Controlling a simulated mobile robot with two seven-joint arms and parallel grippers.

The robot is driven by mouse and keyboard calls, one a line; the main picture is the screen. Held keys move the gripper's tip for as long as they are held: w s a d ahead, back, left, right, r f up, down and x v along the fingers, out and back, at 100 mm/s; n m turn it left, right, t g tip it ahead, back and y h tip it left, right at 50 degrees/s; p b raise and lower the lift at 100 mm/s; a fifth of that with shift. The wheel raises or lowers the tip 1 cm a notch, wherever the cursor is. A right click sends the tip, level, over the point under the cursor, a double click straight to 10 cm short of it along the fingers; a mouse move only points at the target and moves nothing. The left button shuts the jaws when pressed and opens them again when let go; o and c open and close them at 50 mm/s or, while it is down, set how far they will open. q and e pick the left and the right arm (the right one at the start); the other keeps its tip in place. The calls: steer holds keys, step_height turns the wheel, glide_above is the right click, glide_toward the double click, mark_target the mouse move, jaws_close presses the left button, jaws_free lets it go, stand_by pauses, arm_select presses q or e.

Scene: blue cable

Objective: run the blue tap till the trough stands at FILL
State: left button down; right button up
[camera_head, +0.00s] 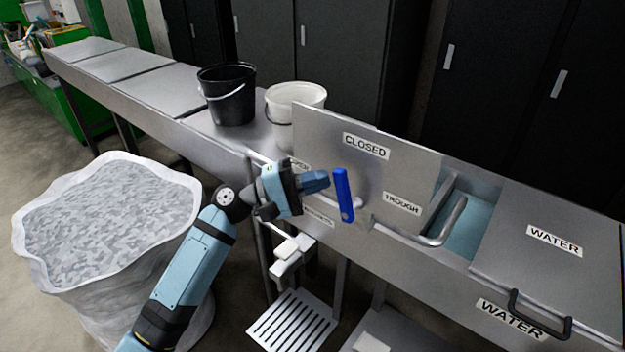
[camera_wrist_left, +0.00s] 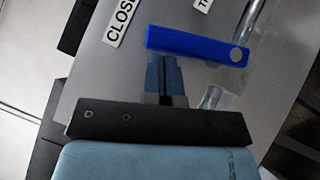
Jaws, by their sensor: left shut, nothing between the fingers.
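The blue tap handle (camera_head: 343,195) stands roughly upright in the head view, in front of the metal panel, left of the TROUGH label (camera_head: 402,203). In the left wrist view the blue handle (camera_wrist_left: 197,45) lies across the picture just beyond my fingertips. My left gripper (camera_head: 326,180) is shut and empty, its tips at or very near the handle; I cannot tell whether they touch. The trough (camera_head: 470,228) shows a bluish surface behind a bent metal pipe (camera_head: 447,222). A CLOSED label (camera_head: 366,146) is on the upright panel. No FILL mark is readable. My right gripper is not in view.
A black bucket (camera_head: 228,97) and a white bucket (camera_head: 296,97) stand on the counter behind. A large white sack (camera_head: 108,215) stands at left. A WATER lid (camera_head: 555,243) with a black handle (camera_head: 540,316) is at right. A slatted step (camera_head: 292,322) is below.

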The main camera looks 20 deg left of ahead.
arm_select(q)
steer(key=shift+s+d+r+m+g+y+p, duration=0.2)
steer(key=shift+d+r+m+g+y+p, duration=0.2)
steer(key=shift+d+m+y+p, duration=0.25)
steer(key=shift+s+d+r+m+g+y+p, duration=0.25)
steer(key=shift+d+r+m+y+p, duration=0.2)
steer(key=shift+m+p, duration=0.4)
steer(key=shift+w, duration=0.1)
